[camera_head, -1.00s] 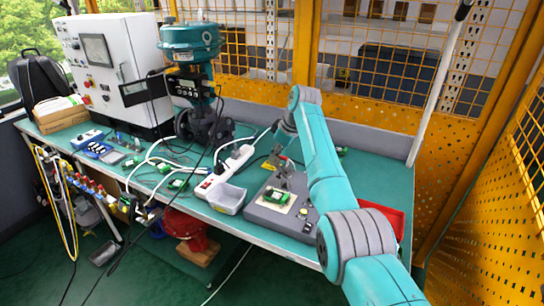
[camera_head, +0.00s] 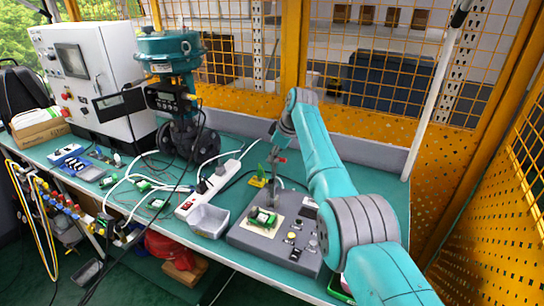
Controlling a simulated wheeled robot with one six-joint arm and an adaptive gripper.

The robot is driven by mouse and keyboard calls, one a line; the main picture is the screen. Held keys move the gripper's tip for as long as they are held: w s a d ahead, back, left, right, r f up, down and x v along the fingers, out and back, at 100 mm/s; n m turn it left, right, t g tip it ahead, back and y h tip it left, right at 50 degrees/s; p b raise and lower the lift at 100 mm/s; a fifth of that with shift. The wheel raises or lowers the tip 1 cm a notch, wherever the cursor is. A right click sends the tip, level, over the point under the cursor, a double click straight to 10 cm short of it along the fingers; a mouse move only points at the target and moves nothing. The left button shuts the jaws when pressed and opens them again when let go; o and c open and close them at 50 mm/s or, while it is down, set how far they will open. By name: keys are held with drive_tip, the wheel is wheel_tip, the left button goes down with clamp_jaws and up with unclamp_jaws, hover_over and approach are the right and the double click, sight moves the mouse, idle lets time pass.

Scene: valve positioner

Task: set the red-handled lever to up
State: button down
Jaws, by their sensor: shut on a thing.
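The grey control box (camera_head: 250,240) stands on the green bench, with a small green circuit board, knobs and buttons on its top. A small red part of the red-handled lever (camera_head: 281,160) shows at the box's far side, above a thin grey stem. My gripper (camera_head: 275,150) comes down from the teal arm to this red part and is shut on it. The fingers are small in this view and partly cover the handle. The lever's exact angle is hard to tell.
A teal valve actuator (camera_head: 170,50) and a white cabinet (camera_head: 85,70) stand further left. Loose cables cross the bench. A yellow mesh fence (camera_head: 370,125) closes the back.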

drive_tip(key=shift+w+d+f, duration=0.1)
drive_tip(key=shift+d+f, duration=0.85)
drive_tip(key=shift+f, duration=0.05)
drive_tip(key=c, duration=1.1)
unclamp_jaws()
drive_tip(key=shift+c, duration=0.2)
drive_tip(key=a+r+v, duration=0.1)
drive_tip(key=a+v, duration=0.1)
drive_tip(key=v, duration=1.1)
drive_tip(key=shift+w, duration=0.35)
